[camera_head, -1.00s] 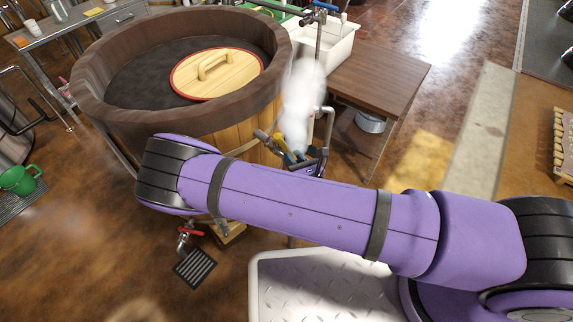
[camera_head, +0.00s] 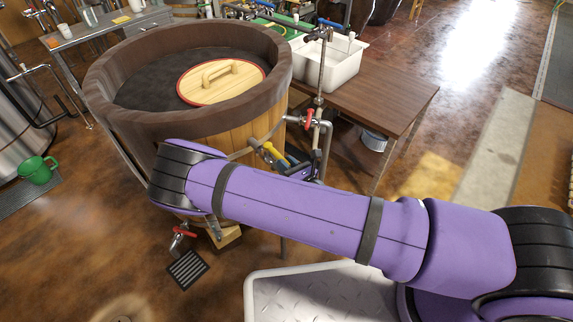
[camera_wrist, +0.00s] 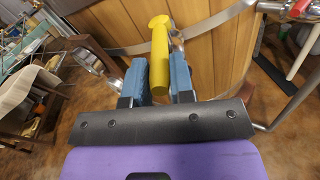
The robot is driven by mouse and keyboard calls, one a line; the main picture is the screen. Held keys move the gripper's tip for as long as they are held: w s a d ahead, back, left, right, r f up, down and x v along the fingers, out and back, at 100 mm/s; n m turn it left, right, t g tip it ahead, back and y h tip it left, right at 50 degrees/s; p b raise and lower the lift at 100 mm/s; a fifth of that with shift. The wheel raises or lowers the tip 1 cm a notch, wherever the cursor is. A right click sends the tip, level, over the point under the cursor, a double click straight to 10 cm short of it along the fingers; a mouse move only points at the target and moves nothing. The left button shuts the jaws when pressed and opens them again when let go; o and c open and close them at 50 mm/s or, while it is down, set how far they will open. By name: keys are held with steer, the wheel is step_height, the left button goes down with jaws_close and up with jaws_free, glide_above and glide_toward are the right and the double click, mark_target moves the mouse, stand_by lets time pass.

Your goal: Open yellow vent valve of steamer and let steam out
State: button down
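The yellow vent valve handle (camera_head: 272,152) points out from the side of the round wooden steamer (camera_head: 221,127), just below its rim. In the wrist view the yellow handle (camera_wrist: 160,55) runs down between the blue fingers of my gripper (camera_wrist: 159,82), with a finger close against each side. My gripper appears shut on the handle's free end. In the head view my gripper (camera_head: 289,164) is at the handle, partly hidden behind my purple forearm. No steam shows at the valve.
A red-handled valve (camera_head: 294,119) and upright pipes (camera_head: 322,70) stand just right of the handle. A brown table (camera_head: 385,90) with a white basin (camera_head: 340,62) is behind them. A second red valve (camera_head: 184,233) sits low by a floor drain (camera_head: 187,268).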

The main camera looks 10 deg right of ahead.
steer(key=c, duration=1)
jaws_free()
steer(key=v, duration=1)
steer(key=shift+s+d, duration=0.25)
steer(key=shift+s, duration=0.05)
